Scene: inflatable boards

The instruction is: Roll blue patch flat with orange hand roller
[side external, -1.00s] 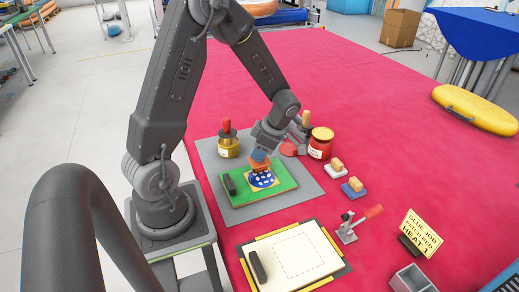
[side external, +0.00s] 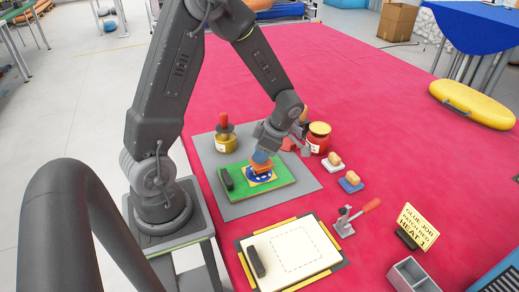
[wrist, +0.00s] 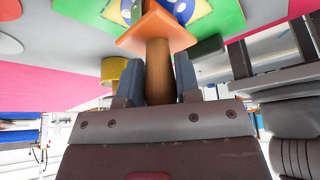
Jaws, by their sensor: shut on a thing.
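My gripper (side external: 263,155) is shut on the brown handle of the orange hand roller (wrist: 158,28), which stands between its two fingers in the wrist view. The roller's orange head also shows in the side view (side external: 261,166), over the far part of the blue patch. The blue patch (side external: 262,177) has white dots and lies on a yellow area of the green board (side external: 238,197). The roller hides part of the patch. I cannot tell whether the roller touches it.
A black bar (side external: 226,179) lies on the board's left end. A yellow pot (side external: 226,144) and red jar (side external: 318,138) stand behind. Two small wood-topped blocks, a red-handled clamp (side external: 345,221) and a cream panel (side external: 292,256) are nearer.

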